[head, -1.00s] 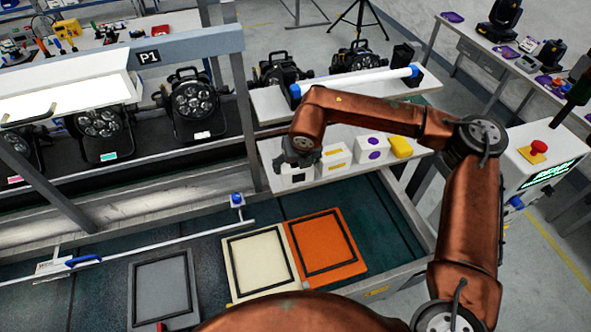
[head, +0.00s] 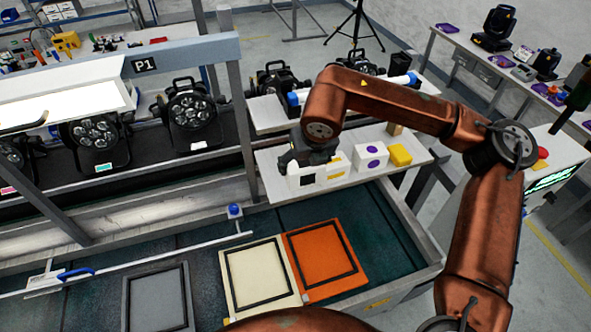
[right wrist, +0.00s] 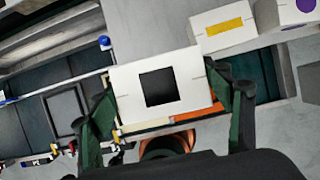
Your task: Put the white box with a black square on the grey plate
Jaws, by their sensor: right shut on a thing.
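The white box with a black square (head: 306,181) is between the fingers of my right gripper (head: 308,160), at the left end of the lower white shelf. My right gripper is shut on it. In the right wrist view the white box (right wrist: 125,88) shows its black square facing the camera, with a dark green finger on each side. Whether its underside touches the shelf is hidden. The grey plate (head: 155,300), with a black square outline, lies at the lower left of the head view, left of the cream plate. My left gripper is not in view.
A white box with a yellow mark (head: 340,165), a white box with purple dots (head: 371,158) and a yellow box (head: 400,155) stand to the right on the shelf. A cream plate (head: 258,275) and an orange plate (head: 322,258) lie below. A white rail (head: 150,262) runs behind the grey plate.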

